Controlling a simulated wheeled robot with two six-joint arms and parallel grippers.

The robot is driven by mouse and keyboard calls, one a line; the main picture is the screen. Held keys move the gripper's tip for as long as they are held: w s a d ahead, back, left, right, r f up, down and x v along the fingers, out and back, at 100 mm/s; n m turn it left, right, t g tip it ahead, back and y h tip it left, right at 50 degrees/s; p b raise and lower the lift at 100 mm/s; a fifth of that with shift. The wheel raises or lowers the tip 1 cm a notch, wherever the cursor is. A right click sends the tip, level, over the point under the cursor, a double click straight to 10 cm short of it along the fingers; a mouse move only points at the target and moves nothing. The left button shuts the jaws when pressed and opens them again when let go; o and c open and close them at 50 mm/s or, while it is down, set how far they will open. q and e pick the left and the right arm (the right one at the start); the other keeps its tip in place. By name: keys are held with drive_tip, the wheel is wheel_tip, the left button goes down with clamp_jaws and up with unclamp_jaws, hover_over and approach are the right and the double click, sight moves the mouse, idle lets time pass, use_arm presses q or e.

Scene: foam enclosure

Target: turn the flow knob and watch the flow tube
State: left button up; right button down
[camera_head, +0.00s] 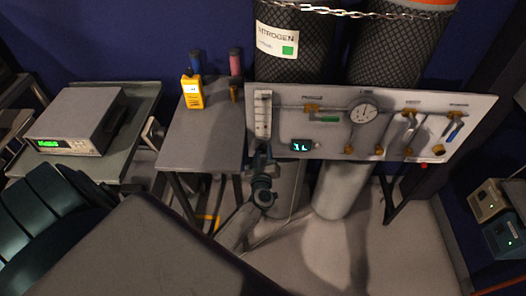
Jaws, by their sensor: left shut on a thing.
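The flow tube (263,115) is a clear upright tube on a pale backing at the left end of the grey gas panel (390,97). My left gripper (262,150) is just below the tube, at the panel's lower left edge. It is shut on the flow knob, which the gripper hides almost fully. The float level in the tube is too small to read. My right gripper is not in view.
The panel also carries a round gauge (364,109), a small lit display (301,145) and several valves. Two chained cylinders (290,50) stand behind. A grey side table (203,138) to the left holds a yellow meter (192,92). An instrument (78,120) sits further left.

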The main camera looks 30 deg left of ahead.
use_arm(q)
drive_tip(key=n, duration=0.2)
drive_tip(key=shift+n, duration=2.2)
drive_tip(key=n, duration=0.3)
drive_tip(key=shift+n, duration=0.3)
drive_tip(key=n+b, duration=0.1)
drive_tip(key=n, duration=0.4)
drive_tip(key=shift+r+n+b, duration=0.1)
drive_tip(key=shift+n+b, duration=0.55)
drive_tip(key=shift+n, duration=1.05)
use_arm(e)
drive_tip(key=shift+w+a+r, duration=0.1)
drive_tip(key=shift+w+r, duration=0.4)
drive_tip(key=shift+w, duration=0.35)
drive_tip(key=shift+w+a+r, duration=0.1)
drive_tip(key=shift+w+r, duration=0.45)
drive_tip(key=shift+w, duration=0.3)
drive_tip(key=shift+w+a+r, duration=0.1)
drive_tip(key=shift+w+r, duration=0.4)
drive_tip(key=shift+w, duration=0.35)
use_arm(q)
drive_tip(key=o, duration=1)
drive_tip(key=shift+c, duration=0.2)
